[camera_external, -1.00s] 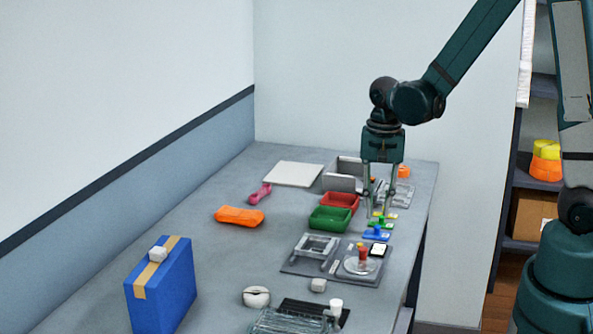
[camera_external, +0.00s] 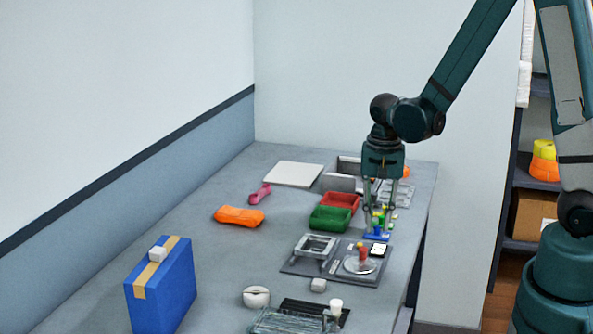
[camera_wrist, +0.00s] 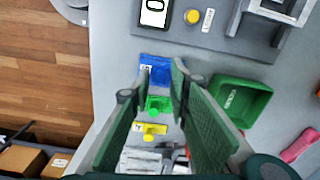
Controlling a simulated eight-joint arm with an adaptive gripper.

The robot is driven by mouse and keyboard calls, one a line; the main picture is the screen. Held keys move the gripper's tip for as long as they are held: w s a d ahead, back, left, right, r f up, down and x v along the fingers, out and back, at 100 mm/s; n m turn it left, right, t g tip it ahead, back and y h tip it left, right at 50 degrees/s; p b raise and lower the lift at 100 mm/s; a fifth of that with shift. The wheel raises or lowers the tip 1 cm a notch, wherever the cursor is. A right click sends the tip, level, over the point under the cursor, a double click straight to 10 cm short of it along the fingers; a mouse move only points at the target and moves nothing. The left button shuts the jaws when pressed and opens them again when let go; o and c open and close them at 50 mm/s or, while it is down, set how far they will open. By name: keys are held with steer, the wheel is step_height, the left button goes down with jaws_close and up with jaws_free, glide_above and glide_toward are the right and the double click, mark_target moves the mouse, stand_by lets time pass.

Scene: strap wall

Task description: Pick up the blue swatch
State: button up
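The blue swatch (camera_external: 376,237) lies flat on the table, the nearest of a row of coloured swatches in the external view. It also shows in the wrist view (camera_wrist: 153,66), with a raised blue knob and a small white label. My gripper (camera_external: 379,224) points down just above the blue swatch. Its two fingers are apart, and nothing shows held between them. In the wrist view the fingertips (camera_wrist: 155,82) stand on either side of the row, near the blue swatch's edge. Whether they touch it I cannot tell.
A green swatch (camera_wrist: 158,104) and a yellow swatch (camera_wrist: 149,129) lie close beside the blue one. A green tray (camera_external: 329,218) and a red tray (camera_external: 341,200) stand to the left. A grey board (camera_external: 292,267) with a fixture and a dial lies in front.

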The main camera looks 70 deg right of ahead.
steer(key=shift+f, duration=0.8)
jaws_close()
